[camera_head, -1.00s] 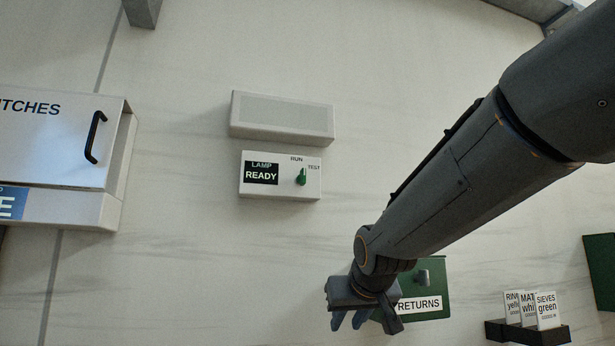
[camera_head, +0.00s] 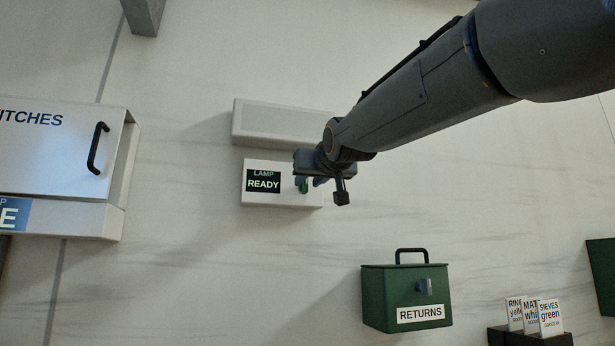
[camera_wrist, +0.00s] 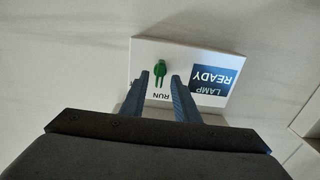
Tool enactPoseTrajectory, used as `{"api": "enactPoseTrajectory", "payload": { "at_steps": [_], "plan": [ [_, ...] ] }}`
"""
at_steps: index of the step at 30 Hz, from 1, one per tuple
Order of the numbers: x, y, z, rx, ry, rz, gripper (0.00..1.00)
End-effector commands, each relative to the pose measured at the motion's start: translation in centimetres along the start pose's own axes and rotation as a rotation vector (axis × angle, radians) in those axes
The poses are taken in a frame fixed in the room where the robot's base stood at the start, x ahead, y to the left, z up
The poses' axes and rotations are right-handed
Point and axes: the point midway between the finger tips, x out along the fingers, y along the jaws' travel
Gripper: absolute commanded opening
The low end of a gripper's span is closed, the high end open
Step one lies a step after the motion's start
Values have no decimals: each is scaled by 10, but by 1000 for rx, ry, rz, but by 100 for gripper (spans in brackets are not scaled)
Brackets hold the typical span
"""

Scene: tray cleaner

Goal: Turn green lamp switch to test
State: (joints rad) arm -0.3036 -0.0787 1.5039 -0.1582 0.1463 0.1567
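The lamp box (camera_head: 283,198) is a white wall panel with a black display reading "LAMP READY". Its green switch (camera_head: 304,187) shows just below my gripper (camera_head: 318,184) in the head view, partly hidden by it. In the wrist view the lamp box (camera_wrist: 196,58) appears upside down, with the green switch (camera_wrist: 160,69) beyond and between the fingertips of my gripper (camera_wrist: 160,75). The fingers are apart with nothing held. The switch handle points toward RUN. I cannot tell whether the fingers touch it.
A pale vented box (camera_head: 265,122) sits on the wall just above the lamp box. A white cabinet (camera_head: 70,160) with a black handle is at the left. A green RETURNS box (camera_head: 405,290) and a dark card holder (camera_head: 530,336) are at lower right.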

Motion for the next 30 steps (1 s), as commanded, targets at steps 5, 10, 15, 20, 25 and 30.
{"api": "enactPoseTrajectory", "payload": {
  "at_steps": [5,10,15,20,25,30],
  "plan": [
    [13,0,0,0,-1,0,28],
    [16,0,1,0,-1,0,28],
    [16,0,1,0,-1,0,25],
    [16,0,1,0,-1,0,0],
    [16,0,1,1,-1,0,0],
    [16,0,2,26,-1,0,0]
  ]
}}
